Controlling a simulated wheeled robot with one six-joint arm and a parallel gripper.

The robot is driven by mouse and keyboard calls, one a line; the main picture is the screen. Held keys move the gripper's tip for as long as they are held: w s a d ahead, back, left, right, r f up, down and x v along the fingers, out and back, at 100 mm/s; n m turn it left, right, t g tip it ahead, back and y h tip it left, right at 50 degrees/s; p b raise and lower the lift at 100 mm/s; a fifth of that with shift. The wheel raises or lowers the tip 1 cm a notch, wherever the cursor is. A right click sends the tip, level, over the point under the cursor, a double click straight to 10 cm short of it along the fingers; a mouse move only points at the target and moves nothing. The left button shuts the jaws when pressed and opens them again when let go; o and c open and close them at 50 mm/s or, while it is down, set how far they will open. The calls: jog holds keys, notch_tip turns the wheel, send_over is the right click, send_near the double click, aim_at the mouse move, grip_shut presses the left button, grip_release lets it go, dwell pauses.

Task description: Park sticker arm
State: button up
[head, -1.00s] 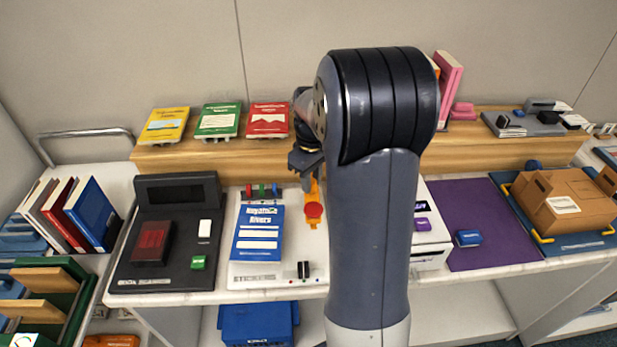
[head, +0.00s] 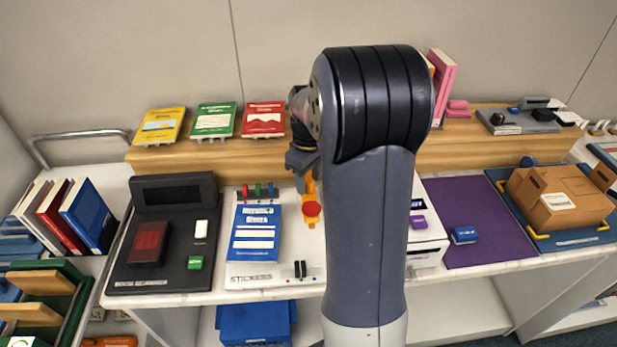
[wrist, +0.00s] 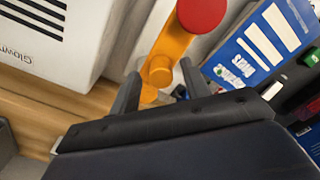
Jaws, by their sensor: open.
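The sticker arm (head: 311,208) is an orange lever with a red round pad, at the right side of the white sticker station (head: 262,282). In the wrist view the orange arm (wrist: 172,50) runs down from its red pad (wrist: 203,12) to a round joint between my fingers. My gripper (wrist: 158,80) is open, with one finger on each side of the orange part; I cannot tell whether either finger touches it. In the head view my gripper (head: 305,178) is above the arm's back end, partly hidden by my own arm. A blue book (head: 256,232) lies on the station, left of the sticker arm.
A black scale-like device (head: 165,235) stands at the left. A white machine (head: 428,235) stands to the right, partly behind my arm, beside a purple mat (head: 470,210). A wooden shelf (head: 370,143) with several books runs along the back. A cardboard box (head: 560,195) sits far right.

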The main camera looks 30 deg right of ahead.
aim_at(309, 180)
notch_tip(309, 180, up, 11)
dwell(0.5)
jog(key=shift+f, duration=0.2)
notch_tip(309, 180, down, 11)
jog(key=shift+r, duration=0.1)
jog(key=shift+a+r, duration=0.1)
jog(key=shift+a, duration=0.05)
dwell(0.4)
dwell(0.3)
